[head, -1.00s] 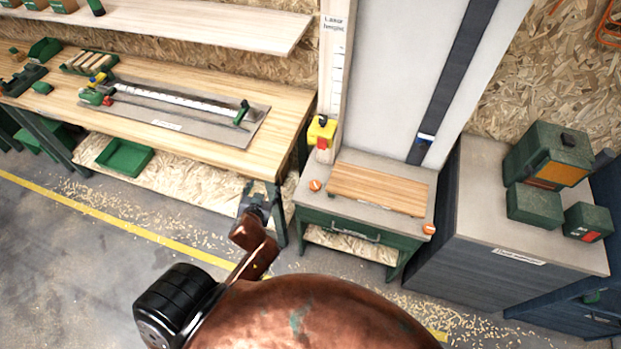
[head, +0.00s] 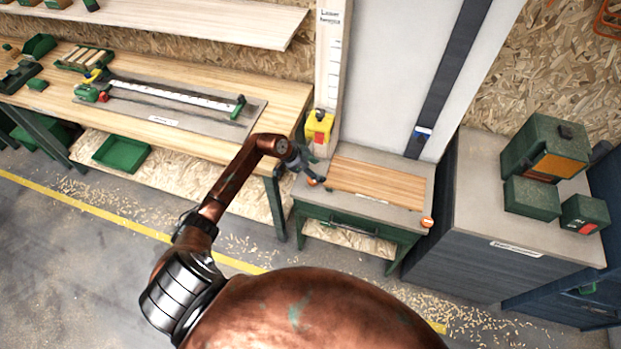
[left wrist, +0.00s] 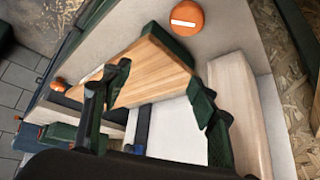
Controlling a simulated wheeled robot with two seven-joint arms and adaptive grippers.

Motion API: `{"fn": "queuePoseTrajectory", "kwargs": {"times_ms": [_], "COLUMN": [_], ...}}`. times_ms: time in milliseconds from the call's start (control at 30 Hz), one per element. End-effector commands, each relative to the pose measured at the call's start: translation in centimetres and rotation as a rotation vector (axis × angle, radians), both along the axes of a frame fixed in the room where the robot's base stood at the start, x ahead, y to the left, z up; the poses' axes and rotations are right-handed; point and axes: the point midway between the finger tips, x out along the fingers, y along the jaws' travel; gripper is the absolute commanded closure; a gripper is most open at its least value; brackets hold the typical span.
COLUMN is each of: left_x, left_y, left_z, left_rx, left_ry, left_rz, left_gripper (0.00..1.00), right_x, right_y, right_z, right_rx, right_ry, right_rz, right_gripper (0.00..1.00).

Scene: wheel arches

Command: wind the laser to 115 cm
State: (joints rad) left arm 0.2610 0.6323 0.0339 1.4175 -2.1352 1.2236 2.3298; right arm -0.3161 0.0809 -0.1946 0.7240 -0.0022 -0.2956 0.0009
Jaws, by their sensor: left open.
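The yellow laser box with a red front (head: 319,126) sits low on the pale upright post (head: 331,70) marked "Laser height". The scale's figures are too small to read. Two orange knobs sit on the small bench: the left one (head: 312,181) by the post's foot and the right one (head: 427,222) at the front right corner. My left gripper (head: 306,168) is just above the left knob and below the laser box, and partly covers the knob. In the left wrist view its fingers (left wrist: 157,100) are spread and hold nothing; orange knobs (left wrist: 187,17) show beyond. My right gripper is out of view.
A slatted wooden board (head: 375,183) lies on the small bench beside my gripper. The long workbench (head: 285,95) is to the left, its corner close to my arm. A grey cabinet (head: 480,200) with green cases (head: 532,196) stands to the right. A blue-marked dark rail (head: 440,90) runs up the panel.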

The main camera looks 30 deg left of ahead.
Motion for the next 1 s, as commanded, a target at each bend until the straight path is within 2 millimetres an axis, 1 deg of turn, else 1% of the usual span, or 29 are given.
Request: {"fn": "queuePoseTrajectory", "kwargs": {"times_ms": [33,100,200,233,367,600,700,833,1000], "left_x": [-0.4,-1.1,-1.7,-1.7,-1.3,-0.1,0.3,0.5,0.6], "left_y": [1.6,3.3,4.6,4.7,4.4,3.5,3.3,3.2,3.1], "left_z": [-0.7,-1.4,-2.2,-2.4,-3.9,-7.4,-8.4,-9.2,-9.3], "left_rx": [0.03,0.06,0.083,0.086,0.087,0.085,0.086,0.087,0.088], "left_ry": [0.064,0.137,0.195,0.202,0.211,0.208,0.207,0.206,0.205], "left_rz": [0.036,0.08,0.118,0.124,0.128,0.126,0.125,0.125,0.125], "left_gripper": [0.46,0.46,0.46,0.46,0.46,0.46,0.46,0.46,0.46], "right_x": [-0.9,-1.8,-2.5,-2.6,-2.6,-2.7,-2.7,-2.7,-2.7], "right_y": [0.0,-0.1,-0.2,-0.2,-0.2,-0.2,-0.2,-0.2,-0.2], "right_z": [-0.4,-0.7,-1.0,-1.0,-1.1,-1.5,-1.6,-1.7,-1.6], "right_rx": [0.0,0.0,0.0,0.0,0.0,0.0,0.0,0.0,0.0], "right_ry": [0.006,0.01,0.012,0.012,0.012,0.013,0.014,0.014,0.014], "right_rz": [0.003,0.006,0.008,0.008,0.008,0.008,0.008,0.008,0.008], "right_gripper": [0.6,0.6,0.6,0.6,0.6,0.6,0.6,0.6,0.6]}}
